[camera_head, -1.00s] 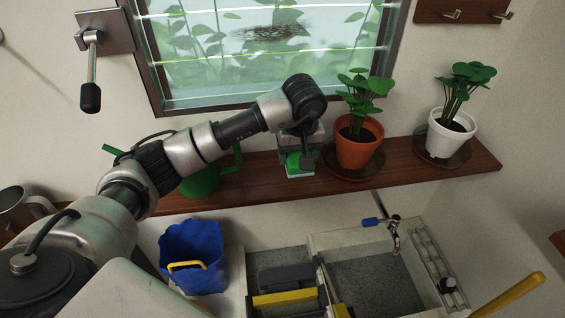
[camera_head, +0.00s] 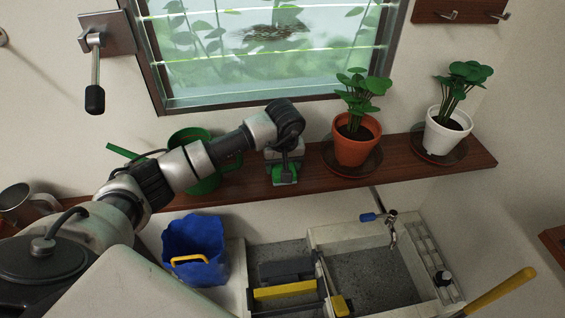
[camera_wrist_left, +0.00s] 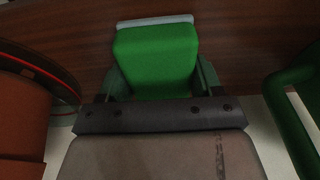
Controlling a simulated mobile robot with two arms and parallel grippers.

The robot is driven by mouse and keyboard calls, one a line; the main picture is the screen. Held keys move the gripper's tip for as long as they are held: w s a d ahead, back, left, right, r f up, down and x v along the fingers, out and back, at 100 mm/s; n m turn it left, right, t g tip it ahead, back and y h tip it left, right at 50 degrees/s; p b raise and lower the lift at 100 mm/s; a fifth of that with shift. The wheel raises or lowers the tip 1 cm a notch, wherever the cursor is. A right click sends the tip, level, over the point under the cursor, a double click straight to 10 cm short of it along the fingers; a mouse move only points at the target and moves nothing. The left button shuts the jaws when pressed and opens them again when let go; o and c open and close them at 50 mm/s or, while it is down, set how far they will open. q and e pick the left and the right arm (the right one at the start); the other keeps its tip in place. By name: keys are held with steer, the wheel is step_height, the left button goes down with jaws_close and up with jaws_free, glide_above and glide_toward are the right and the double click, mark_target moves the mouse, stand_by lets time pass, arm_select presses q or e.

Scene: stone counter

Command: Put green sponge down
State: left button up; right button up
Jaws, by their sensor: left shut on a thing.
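The green sponge (camera_head: 286,176) is at the wooden shelf (camera_head: 407,163) under the window, between the green watering can and the terracotta pot. In the left wrist view the sponge (camera_wrist_left: 156,58) sits between my two fingers, with a pale strip along its far edge and the shelf's wood behind it. My left gripper (camera_head: 284,170) reaches in from the left and is shut on the sponge. Whether the sponge touches the shelf is hard to tell. My right gripper is out of view.
A green watering can (camera_head: 206,180) stands to the left, partly behind my arm. A terracotta pot (camera_head: 356,147) with a plant is to the right, then a white pot (camera_head: 445,135). Below are a blue bucket (camera_head: 196,248) and a sink (camera_head: 372,280). Bare shelf lies near the sponge.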

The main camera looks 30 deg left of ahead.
arm_select(q)
steer(key=o, duration=0.9)
steer(key=shift+r, duration=0.25)
steer(key=shift+s+d+r+b, duration=0.15)
steer(key=shift+s+r+b, duration=0.2)
steer(key=shift+r, duration=1.6)
steer(key=shift+s+d+r+b, duration=0.2)
steer(key=shift+r+b, duration=0.3)
steer(key=shift+r, duration=1.4)
steer(key=shift+s+d+r+b, duration=0.2)
steer(key=shift+r+b, duration=0.2)
steer(key=shift+r, duration=1.55)
